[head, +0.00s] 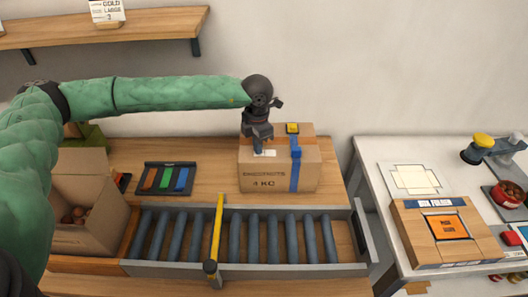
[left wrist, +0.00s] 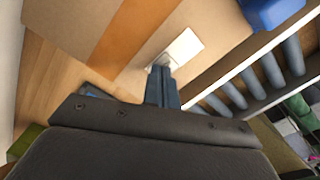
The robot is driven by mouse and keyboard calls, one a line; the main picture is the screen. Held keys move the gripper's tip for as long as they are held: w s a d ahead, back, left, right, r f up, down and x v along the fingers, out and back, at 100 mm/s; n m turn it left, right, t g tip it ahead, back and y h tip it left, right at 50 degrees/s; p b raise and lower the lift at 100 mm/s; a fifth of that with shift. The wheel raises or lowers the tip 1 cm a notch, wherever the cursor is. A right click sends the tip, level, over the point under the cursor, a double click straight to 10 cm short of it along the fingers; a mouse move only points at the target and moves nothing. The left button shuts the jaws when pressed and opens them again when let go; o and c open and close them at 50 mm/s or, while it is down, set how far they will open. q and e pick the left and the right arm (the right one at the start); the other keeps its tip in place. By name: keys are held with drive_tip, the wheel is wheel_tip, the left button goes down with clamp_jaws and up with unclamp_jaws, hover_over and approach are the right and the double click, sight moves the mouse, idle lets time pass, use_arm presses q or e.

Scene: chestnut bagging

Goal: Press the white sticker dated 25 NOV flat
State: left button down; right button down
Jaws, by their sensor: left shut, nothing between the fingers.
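A closed brown cardboard box (head: 300,176) stands on the wooden table, with an orange tape band and a blue strap. A small white sticker (head: 270,152) lies on its top near the front edge; its date is too small to read. My left gripper (head: 258,149) is shut and empty, pointing down at the sticker and partly covering it. In the left wrist view the closed fingertips (left wrist: 160,70) are at the lower edge of the sticker (left wrist: 183,48). I cannot tell for certain whether they touch it. My right gripper is not in view.
A roller conveyor (head: 290,262) with a yellow bar (head: 217,228) runs in front of the box. An open carton (head: 90,189) with chestnuts stands at the left, beside a tray of coloured bars (head: 166,178). A white table (head: 378,150) stands at the right.

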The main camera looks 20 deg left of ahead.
use_arm(q)
drive_tip(key=shift+f, duration=0.1)
drive_tip(key=shift+r+p, duration=0.3)
drive_tip(key=shift+r, duration=3.25)
